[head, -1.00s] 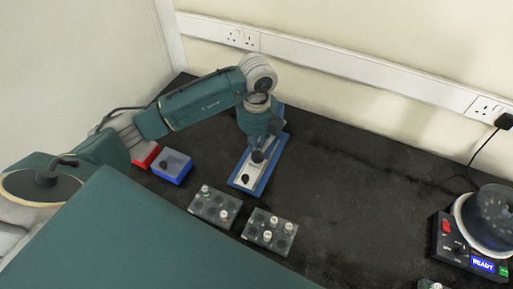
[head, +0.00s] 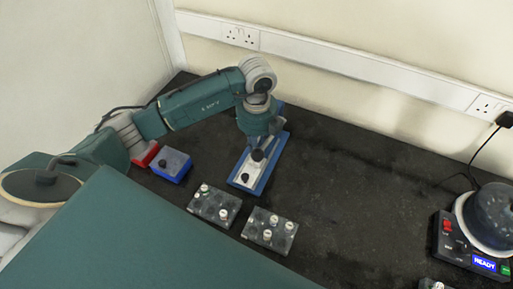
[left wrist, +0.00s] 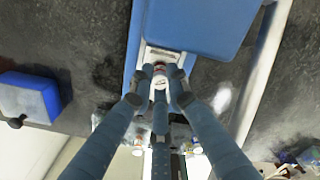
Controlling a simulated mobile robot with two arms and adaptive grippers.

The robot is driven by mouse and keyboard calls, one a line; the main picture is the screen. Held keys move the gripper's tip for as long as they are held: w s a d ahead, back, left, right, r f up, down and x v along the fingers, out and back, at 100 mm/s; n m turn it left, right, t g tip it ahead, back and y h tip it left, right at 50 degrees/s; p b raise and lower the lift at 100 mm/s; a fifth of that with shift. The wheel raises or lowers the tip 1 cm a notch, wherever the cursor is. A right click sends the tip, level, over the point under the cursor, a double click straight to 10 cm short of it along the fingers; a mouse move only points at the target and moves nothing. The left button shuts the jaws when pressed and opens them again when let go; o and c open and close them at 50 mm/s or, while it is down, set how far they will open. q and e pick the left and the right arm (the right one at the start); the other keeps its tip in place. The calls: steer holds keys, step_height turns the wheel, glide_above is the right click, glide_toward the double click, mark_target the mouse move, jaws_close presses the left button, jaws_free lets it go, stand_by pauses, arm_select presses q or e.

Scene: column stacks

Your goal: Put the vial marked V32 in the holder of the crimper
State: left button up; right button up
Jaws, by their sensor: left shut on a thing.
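The crimper (head: 270,172) has a blue base with a pale metal plate on it. Its blue body (left wrist: 200,22) fills the upper middle of the left wrist view. My left gripper (head: 258,154) is over the plate. In the left wrist view its fingers (left wrist: 160,92) are shut on a small vial with a white cap (left wrist: 160,80), close to the pale metal part of the crimper. I cannot read its mark, and I cannot tell whether it sits in the holder. The head view hides this vial behind the gripper. My right gripper is not in view.
Two grey racks (head: 228,215) (head: 284,248) with several vials stand in front of the crimper. A blue box (head: 172,165) and a red box (head: 146,154) are at left. A device with a READY display (head: 483,263) is at far right. The dark bench between is clear.

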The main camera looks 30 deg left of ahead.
arm_select(q)
steer(key=shift+f, duration=0.2)
stand_by(0.3)
steer(key=shift+f+b, duration=0.3)
steer(key=shift+b, duration=0.1)
steer(key=o, duration=1.2)
steer(key=shift+r, duration=0.15)
steer(key=shift+w+r+p, duration=0.1)
steer(key=shift+r+p, duration=0.75)
steer(key=shift+r, duration=0.15)
steer(key=shift+r+p, duration=1.35)
steer(key=shift+r, duration=0.55)
